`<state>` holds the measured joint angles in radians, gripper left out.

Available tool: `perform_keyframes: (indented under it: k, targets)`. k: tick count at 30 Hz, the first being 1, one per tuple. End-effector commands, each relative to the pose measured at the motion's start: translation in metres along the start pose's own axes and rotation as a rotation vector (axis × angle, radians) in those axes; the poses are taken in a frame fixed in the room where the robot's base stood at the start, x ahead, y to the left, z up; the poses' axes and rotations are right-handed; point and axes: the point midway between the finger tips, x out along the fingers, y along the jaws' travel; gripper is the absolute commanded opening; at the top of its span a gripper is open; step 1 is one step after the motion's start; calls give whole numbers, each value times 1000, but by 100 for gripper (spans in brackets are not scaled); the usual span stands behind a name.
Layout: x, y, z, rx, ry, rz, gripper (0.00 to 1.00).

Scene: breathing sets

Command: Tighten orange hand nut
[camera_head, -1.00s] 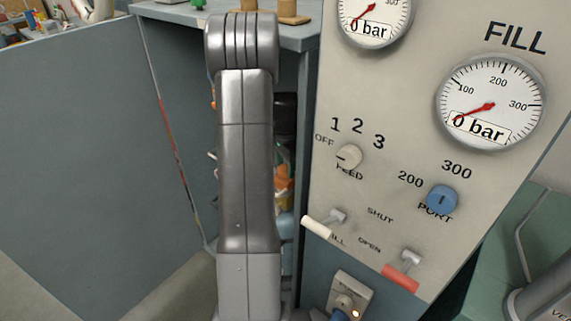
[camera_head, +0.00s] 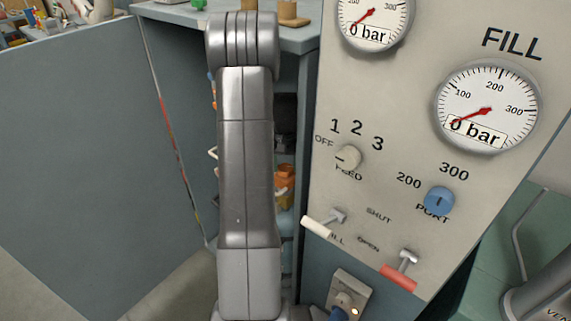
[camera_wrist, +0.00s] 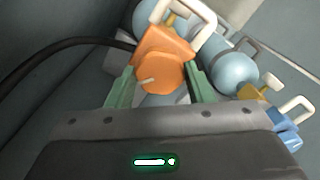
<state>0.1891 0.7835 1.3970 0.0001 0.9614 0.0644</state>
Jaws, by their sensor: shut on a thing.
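The orange hand nut (camera_wrist: 162,72) is in the upper middle of the wrist view, with a pale pointer mark on its face. My gripper (camera_wrist: 160,88) has its two green fingers on either side of the nut, shut on it. In the head view the gripper is hidden behind my own grey arm. A bit of orange (camera_head: 284,180) shows there inside the cabinet, just right of the arm; I cannot tell whether it is the nut.
Light blue cylinders (camera_wrist: 233,67) with pale handles stand beside the nut. A black hose (camera_wrist: 70,42) runs in from the left. The fill panel (camera_head: 395,110), with gauges, knobs and levers, stands right of my arm. A grey partition (camera_head: 75,150) is on the left.

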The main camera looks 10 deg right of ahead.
Motion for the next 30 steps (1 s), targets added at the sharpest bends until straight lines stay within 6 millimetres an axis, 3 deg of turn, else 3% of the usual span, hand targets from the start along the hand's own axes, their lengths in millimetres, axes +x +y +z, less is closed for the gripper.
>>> perform_keyframes:
  k: [30]
  targets:
    - [-1,0,-1,-964,3,2,25]
